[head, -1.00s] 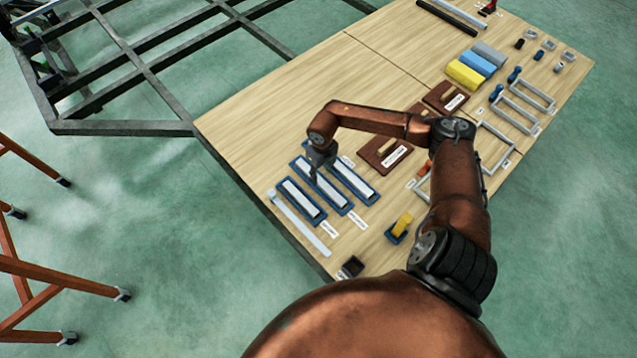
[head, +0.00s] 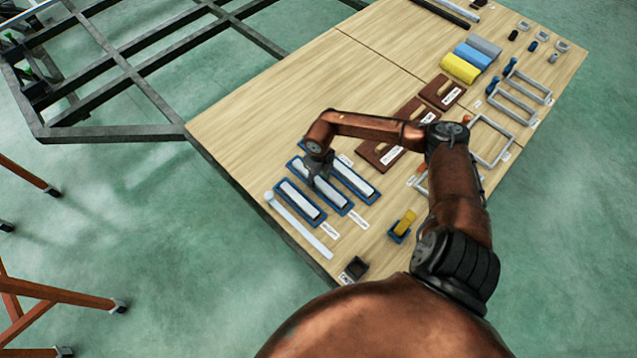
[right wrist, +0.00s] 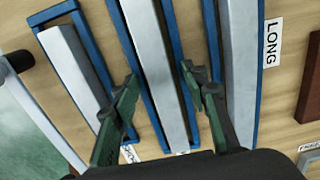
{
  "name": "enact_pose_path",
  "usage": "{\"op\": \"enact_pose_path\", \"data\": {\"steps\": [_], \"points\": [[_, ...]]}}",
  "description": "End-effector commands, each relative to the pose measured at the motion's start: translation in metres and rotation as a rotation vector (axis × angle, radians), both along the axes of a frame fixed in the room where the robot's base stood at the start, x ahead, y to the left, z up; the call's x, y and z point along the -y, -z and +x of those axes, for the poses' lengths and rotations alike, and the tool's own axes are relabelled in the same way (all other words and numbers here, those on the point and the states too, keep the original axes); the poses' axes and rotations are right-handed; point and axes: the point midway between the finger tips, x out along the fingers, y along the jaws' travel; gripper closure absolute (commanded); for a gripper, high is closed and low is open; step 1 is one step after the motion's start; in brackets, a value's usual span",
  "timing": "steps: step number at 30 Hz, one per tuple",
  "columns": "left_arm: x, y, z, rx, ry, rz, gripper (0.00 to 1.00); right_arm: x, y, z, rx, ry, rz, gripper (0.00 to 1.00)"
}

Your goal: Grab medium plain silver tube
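Three plain silver tubes lie in blue-rimmed trays on the wooden table. The middle tube (head: 329,191) shows beneath my right gripper (head: 316,181). In the right wrist view, the open fingers of my right gripper (right wrist: 160,80) stand on either side of this middle tube (right wrist: 152,55), with gaps visible between fingers and tube. The shorter left tube (right wrist: 72,68) and the right tube (right wrist: 240,75), beside a "LONG" label (right wrist: 272,42), lie outside the fingers. The middle tray's own label is mostly hidden by the gripper. My left gripper is out of view.
A thin pale bar (head: 299,226) lies along the near table edge, left of the trays. A yellow piece on a blue base (head: 402,226) and a dark block (head: 356,267) are nearby. Brown trays (head: 383,153) lie behind my right arm. The table's left part is clear.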

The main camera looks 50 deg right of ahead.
Motion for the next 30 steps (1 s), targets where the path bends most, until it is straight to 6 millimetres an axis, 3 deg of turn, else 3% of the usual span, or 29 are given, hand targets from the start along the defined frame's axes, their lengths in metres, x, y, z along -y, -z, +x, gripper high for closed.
{"op": "enact_pose_path", "data": {"steps": [17, 30], "points": [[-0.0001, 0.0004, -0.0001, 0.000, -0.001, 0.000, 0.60, -0.0003, -0.0001, 0.0000, 0.000, 0.000, 0.000, 1.00], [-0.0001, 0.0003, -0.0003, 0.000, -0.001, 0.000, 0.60, -0.0003, -0.0009, 0.0005, 0.001, 0.000, 0.001, 1.00]]}}
